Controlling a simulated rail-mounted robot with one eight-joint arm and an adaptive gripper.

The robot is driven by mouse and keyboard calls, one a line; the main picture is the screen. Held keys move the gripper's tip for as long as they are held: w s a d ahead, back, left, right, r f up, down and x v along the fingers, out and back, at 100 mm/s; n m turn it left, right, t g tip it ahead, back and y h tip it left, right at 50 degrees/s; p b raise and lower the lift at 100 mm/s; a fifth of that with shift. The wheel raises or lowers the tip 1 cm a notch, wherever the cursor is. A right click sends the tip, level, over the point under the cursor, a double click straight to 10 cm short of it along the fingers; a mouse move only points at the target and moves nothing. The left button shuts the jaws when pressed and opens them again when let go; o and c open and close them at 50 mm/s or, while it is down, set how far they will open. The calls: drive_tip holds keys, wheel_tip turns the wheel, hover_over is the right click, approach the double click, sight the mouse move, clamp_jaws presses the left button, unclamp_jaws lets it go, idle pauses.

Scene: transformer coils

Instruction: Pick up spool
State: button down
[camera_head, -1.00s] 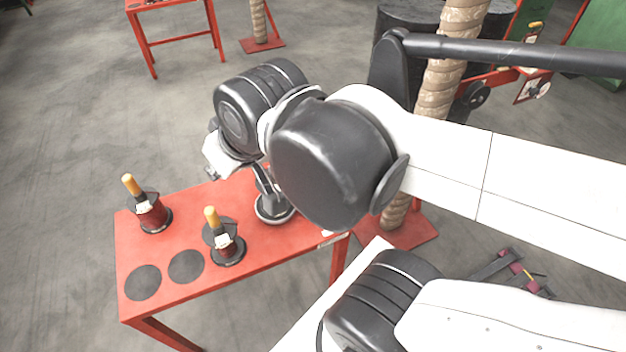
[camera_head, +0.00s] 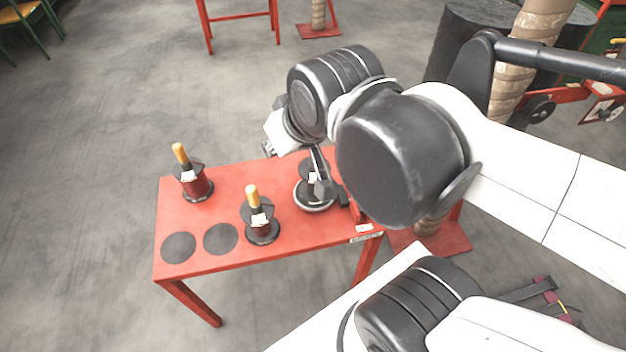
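Three spools stand upright on a red table. The left spool (camera_head: 196,186) and the middle spool (camera_head: 262,226) are dark red with black flanges, white labels and orange-tipped handles. A third spool (camera_head: 314,178) stands to their right, with a white label and a pale-rimmed round base (camera_head: 314,200). My gripper (camera_head: 327,186) points down right at this third spool and overlaps it in the picture. The top of that spool is partly hidden by my gripper and arm. I cannot tell whether the fingers touch it or how far apart they are.
The red table (camera_head: 240,262) has two empty dark round spots, one at the front left (camera_head: 178,247) and one beside it (camera_head: 221,238). A wrapped column on a red base (camera_head: 450,240) stands just right of the table. Grey floor (camera_head: 100,130) is open to the left.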

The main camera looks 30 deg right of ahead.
drive_tip(key=c, duration=2.5)
unclamp_jaws()
drive_tip(key=o, duration=2.3)
